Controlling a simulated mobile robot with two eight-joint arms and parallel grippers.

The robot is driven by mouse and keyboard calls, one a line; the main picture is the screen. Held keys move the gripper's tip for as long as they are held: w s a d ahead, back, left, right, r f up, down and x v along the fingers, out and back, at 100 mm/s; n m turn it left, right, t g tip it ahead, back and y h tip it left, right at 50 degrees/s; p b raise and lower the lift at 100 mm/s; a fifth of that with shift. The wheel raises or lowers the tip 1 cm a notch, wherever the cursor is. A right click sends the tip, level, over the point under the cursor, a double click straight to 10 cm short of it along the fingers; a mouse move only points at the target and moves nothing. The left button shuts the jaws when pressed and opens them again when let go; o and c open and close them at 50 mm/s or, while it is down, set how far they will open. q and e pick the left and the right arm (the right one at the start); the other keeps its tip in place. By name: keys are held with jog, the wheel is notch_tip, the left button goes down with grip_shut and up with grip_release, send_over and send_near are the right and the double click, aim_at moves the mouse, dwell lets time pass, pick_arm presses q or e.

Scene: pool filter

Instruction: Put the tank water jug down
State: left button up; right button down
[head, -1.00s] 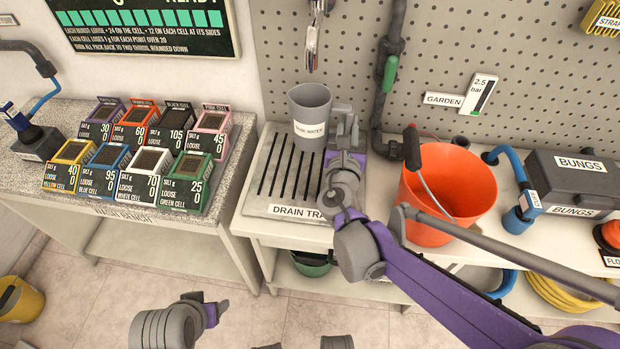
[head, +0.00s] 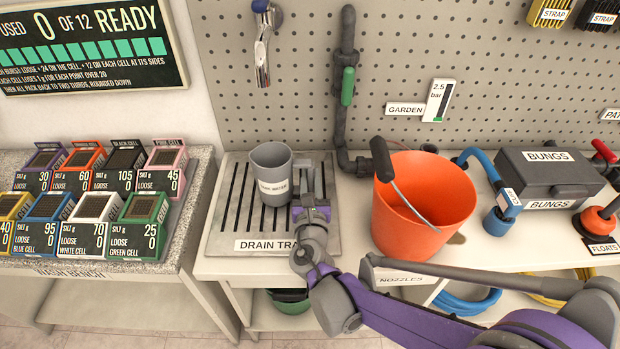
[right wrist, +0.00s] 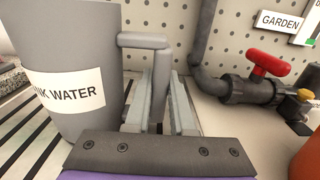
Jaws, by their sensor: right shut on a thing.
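The tank water jug (head: 270,172) is a grey open-topped cup with a white label, upright over the back half of the drain tray (head: 225,235). Its base looks to be at the slats, but I cannot tell whether it touches them. My right gripper (head: 306,180) is on the jug's right side, shut on its handle. In the right wrist view, the jug (right wrist: 75,50) stands on the left and its handle (right wrist: 160,75) runs down between the fingers. My left gripper is not in view.
A tap (head: 262,60) hangs above the jug. Labelled filter cells (head: 88,215) fill the bench on the left. The tray's front slats are clear.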

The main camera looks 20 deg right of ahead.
jog(key=shift+f, duration=0.1)
jog(key=c, duration=0.8)
grip_release()
jog(key=shift+o, duration=0.2)
